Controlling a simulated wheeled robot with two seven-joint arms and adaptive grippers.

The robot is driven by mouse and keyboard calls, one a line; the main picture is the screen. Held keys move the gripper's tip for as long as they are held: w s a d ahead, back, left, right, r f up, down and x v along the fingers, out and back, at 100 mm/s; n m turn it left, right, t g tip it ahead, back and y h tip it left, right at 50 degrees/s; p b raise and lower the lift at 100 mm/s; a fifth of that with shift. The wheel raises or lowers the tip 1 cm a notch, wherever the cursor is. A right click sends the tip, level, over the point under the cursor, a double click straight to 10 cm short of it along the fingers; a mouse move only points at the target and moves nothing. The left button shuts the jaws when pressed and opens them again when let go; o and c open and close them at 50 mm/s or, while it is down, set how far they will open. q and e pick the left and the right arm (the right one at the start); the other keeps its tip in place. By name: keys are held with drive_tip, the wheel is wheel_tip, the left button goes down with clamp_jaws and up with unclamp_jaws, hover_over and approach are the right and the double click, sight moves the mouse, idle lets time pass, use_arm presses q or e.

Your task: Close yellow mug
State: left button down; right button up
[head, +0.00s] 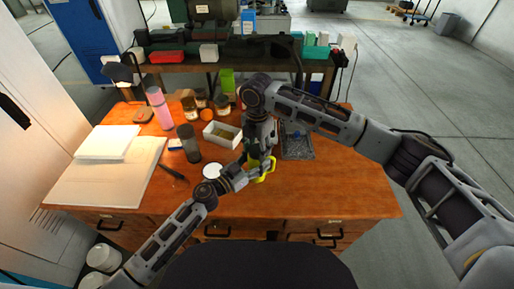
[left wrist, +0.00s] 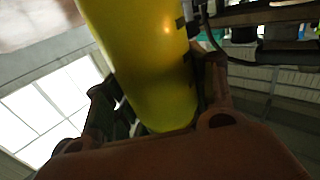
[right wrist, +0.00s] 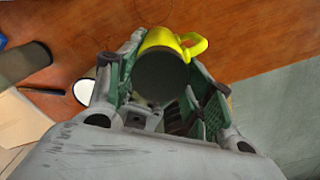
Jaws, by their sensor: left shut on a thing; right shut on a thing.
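The yellow mug (head: 264,168) is held just above the wooden desk near its middle. My left gripper (head: 243,172) is shut on it from the left. In the left wrist view the mug's yellow wall (left wrist: 145,60) fills the space between the fingers. My right gripper (head: 262,146) comes from above, at the mug's top. In the right wrist view a dark grey round lid (right wrist: 160,77) lies between its fingers, covering the mug's mouth from this side. The mug's handle (right wrist: 196,44) shows beyond it. Whether lid and mug touch cannot be told.
A white disc (head: 213,170) lies on the desk left of the mug. A white box (head: 222,134), a dark cylinder (head: 188,143), a pink bottle (head: 159,107) and several jars stand behind. A dark tray (head: 297,143) lies to the right. The right front of the desk (head: 345,190) is clear.

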drive_tip(key=m, duration=0.5)
drive_tip(key=shift+m, duration=0.4)
drive_tip(key=m, duration=1)
drive_tip(key=shift+a, duration=0.1)
drive_tip(key=m, duration=0.5)
drive_tip(key=o, duration=1.2)
wheel_tip(320, 180, up, 12)
